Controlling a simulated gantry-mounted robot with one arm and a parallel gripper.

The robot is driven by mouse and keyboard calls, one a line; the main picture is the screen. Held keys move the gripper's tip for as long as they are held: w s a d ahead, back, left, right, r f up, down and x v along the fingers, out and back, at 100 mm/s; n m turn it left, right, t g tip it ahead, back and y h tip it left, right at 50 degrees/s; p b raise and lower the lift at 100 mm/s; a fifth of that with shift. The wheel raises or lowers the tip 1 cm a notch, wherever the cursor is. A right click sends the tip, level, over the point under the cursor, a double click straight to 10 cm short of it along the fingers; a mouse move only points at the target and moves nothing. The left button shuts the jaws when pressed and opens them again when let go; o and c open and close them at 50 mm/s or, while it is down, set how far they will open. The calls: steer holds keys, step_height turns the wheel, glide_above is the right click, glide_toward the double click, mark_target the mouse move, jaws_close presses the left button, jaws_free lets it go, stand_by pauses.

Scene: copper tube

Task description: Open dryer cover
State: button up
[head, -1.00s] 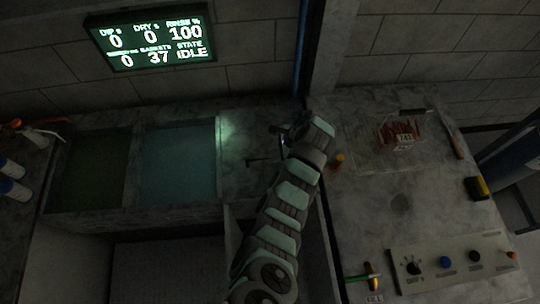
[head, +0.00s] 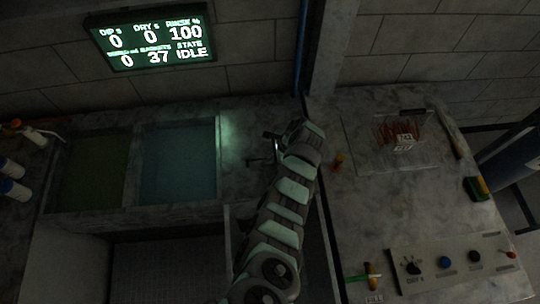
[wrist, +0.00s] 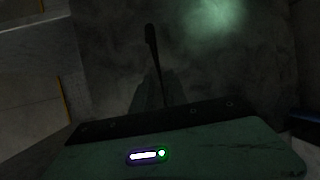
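The dryer cover seems to be the grey mottled panel (head: 240,140) right of the blue-green basin in the head view; its outline is hard to make out in the dark. A thin dark bar, perhaps its handle, lies on this panel just left of my arm's end. My gripper (head: 275,146) is over the right part of the panel, small and dim. In the wrist view, my gripper's green body fills the bottom, and a slim dark upright bar (wrist: 152,50) stands beyond it; I cannot tell whether it is a handle or a finger. Contact and finger opening are unclear.
Two liquid basins, dark green (head: 92,168) and blue-green (head: 178,165), lie left of the panel. The display (head: 150,38) reads IDLE.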

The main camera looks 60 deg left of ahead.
jaws_close()
stand_by(1.0)
